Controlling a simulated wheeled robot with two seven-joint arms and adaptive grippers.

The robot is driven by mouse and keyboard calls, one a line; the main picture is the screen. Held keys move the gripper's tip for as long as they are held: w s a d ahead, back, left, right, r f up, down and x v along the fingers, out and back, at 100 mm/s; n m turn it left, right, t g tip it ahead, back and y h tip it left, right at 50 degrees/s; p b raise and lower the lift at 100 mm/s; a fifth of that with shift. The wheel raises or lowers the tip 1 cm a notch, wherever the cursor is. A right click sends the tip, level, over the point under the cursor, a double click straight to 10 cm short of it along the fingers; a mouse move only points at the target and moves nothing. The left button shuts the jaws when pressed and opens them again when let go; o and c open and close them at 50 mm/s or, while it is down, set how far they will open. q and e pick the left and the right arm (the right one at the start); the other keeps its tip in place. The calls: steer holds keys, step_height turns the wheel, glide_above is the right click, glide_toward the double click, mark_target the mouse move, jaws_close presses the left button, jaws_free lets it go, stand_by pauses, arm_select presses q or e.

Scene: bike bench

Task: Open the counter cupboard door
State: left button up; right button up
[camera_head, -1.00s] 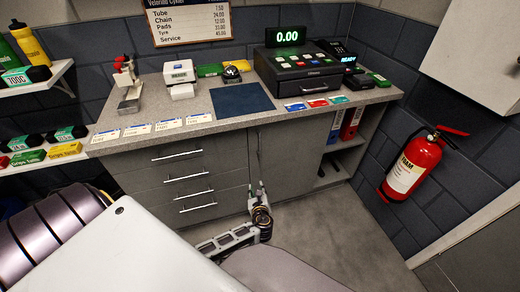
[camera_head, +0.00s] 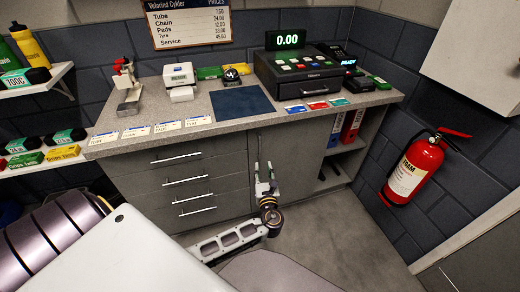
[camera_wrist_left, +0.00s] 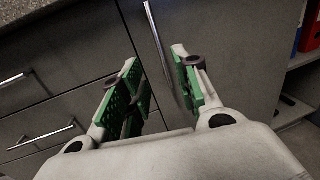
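The grey cupboard door (camera_head: 290,155) is in the counter front, right of the drawers, and looks shut. Its upright silver bar handle (camera_wrist_left: 158,40) is near the door's left edge. In the head view, my left gripper (camera_head: 264,169) is low in front of the door, by the handle. In the left wrist view, its green-padded fingers (camera_wrist_left: 157,62) are open. The handle runs down the picture between them, nearer the right finger; I cannot tell whether they touch. Nothing is held. My right gripper is not in view.
Drawers with bar handles (camera_head: 178,158) are left of the door. Open shelves with binders (camera_head: 352,125) are right of it. A fire extinguisher (camera_head: 412,170) hangs on the right wall. The counter (camera_head: 160,112) bears a register (camera_head: 310,75). Floor (camera_head: 335,225) in front is clear.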

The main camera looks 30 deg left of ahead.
mark_target(260, 149)
arm_select(q)
steer(key=b+x, duration=0.1)
steer(key=x, duration=1.1)
steer(key=shift+a, duration=0.1)
steer(key=shift+w+a, duration=0.3)
steer(key=shift+w, duration=0.15)
steer(key=shift+a, duration=0.1)
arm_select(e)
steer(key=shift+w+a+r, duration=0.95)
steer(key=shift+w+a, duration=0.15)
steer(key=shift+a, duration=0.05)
